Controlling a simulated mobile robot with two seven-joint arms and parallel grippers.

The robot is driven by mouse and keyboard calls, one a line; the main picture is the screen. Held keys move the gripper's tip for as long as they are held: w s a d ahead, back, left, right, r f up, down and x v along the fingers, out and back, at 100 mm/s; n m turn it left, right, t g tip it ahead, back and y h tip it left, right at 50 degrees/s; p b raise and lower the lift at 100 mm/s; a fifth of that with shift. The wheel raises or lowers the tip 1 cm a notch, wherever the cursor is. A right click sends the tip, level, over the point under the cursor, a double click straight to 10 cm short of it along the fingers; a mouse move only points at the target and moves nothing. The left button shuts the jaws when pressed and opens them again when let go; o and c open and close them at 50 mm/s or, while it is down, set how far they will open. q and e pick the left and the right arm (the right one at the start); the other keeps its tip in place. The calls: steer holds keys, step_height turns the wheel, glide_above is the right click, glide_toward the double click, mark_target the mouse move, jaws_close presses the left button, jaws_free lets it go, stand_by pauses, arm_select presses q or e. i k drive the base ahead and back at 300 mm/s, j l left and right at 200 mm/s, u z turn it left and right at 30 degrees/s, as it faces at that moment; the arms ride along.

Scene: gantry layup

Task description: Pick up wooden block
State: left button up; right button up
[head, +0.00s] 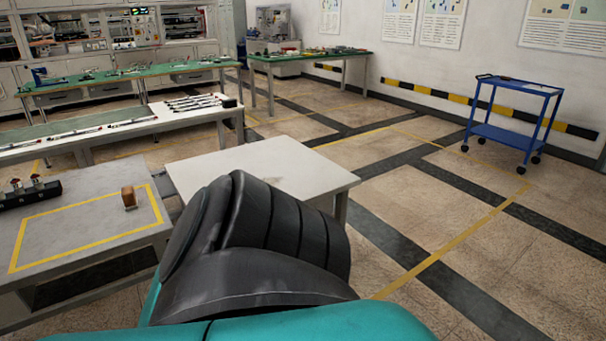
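The wooden block (129,197) is small and brown. It stands near the back right corner of a yellow-taped rectangle on the grey table (98,223) at the left. A black and teal part of my own body fills the bottom middle of the head view, to the right of the block. Neither of my grippers shows in this view.
A dark fixture with knobs (28,192) sits on the grey table, left of the block. A bare white table (262,170) stands to the right. Benches with rods and tools are behind. A blue cart (512,122) stands far right, with open floor before it.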

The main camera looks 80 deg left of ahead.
mark_target(128, 196)
steer(key=u, duration=3.7)
